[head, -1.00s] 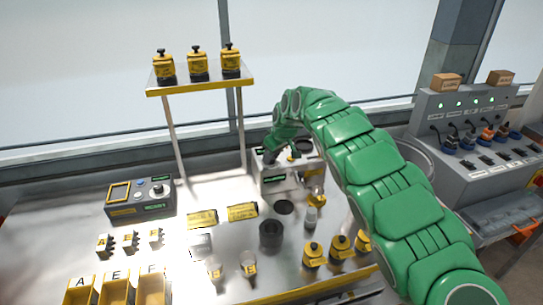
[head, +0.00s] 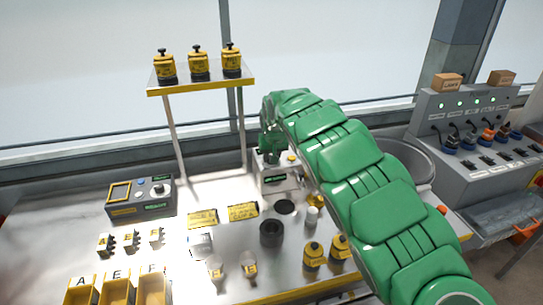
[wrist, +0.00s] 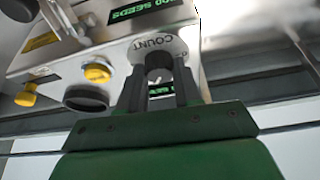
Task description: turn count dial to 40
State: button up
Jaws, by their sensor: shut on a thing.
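The count dial is a dark knob (wrist: 157,58) on a pale round plate marked COUNT, seen in the wrist view. My gripper (wrist: 158,75) is shut on this knob, one dark finger on each side. The dial's number marks are mostly hidden or too small to read. In the head view my gripper (head: 268,150) reaches down onto the top of the grey seeder unit (head: 280,180), and the arm hides the dial.
The wrist view shows a yellow knob (wrist: 98,73) and a black round part (wrist: 86,99) near the dial. A shelf (head: 200,87) with yellow-black canisters stands at the back left. A control box (head: 140,197), bins and small jars stand on the metal table.

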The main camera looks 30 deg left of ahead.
aim_at(274, 169)
dwell(0.4)
jog(key=o, duration=1)
jog(key=shift+o, duration=0.2)
jog(key=shift+r, duration=0.1)
jog(key=v, duration=0.7)
jog(key=shift+r, duration=0.25)
jog(key=shift+s+d, duration=0.1)
jog(key=shift+d, duration=0.05)
